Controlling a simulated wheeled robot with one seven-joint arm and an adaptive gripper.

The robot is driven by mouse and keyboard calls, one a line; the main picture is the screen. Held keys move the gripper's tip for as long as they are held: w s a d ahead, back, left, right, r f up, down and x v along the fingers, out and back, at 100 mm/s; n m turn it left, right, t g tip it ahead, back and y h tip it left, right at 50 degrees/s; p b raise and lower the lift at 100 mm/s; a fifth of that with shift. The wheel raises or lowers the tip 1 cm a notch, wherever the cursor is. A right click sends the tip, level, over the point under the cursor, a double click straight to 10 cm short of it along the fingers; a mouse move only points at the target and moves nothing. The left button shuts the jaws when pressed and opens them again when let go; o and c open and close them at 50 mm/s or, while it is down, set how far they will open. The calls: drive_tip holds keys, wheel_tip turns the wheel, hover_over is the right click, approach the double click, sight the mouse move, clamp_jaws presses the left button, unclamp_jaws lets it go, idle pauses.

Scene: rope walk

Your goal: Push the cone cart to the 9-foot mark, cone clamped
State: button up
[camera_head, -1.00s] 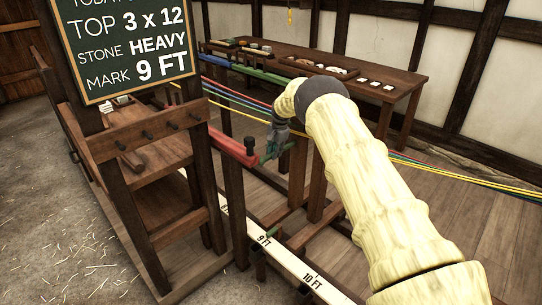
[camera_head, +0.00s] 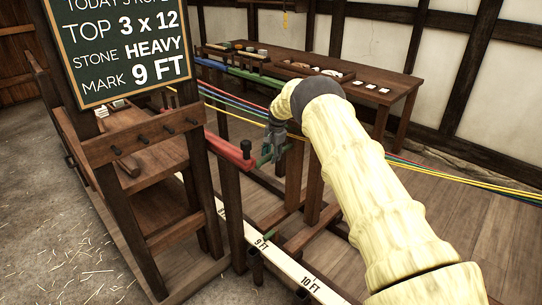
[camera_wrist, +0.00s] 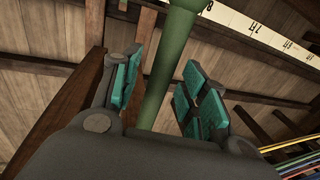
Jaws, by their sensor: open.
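My gripper (camera_head: 268,152) is low beside the end of a red bar on the wooden frame in the head view. In the wrist view its teal-padded fingers (camera_wrist: 158,88) are open, with a green bar (camera_wrist: 176,28) running between them. A gap shows between the pads and the bar. I cannot tell whether this bar belongs to the cone cart. The cart and cone are not clearly made out; dark frame posts and my arm cover that area. The white scale rail shows its 9 FT mark (camera_head: 262,243) below the gripper and its 10 FT mark (camera_head: 311,286) nearer me.
A chalkboard (camera_head: 124,50) reads TOP 3 x 12, STONE HEAVY, MARK 9 FT. A pegged wooden rack (camera_head: 142,140) stands at left. Coloured ropes (camera_head: 445,172) stretch across behind my arm. A long table (camera_head: 400,82) with trays stands by the back wall. Straw-strewn floor at left is open.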

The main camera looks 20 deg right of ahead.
wheel_tip(320, 180, up, 11)
drive_tip(key=s+d, duration=0.1)
drive_tip(key=s, duration=0.1)
idle(0.3)
drive_tip(key=shift+r, duration=0.1)
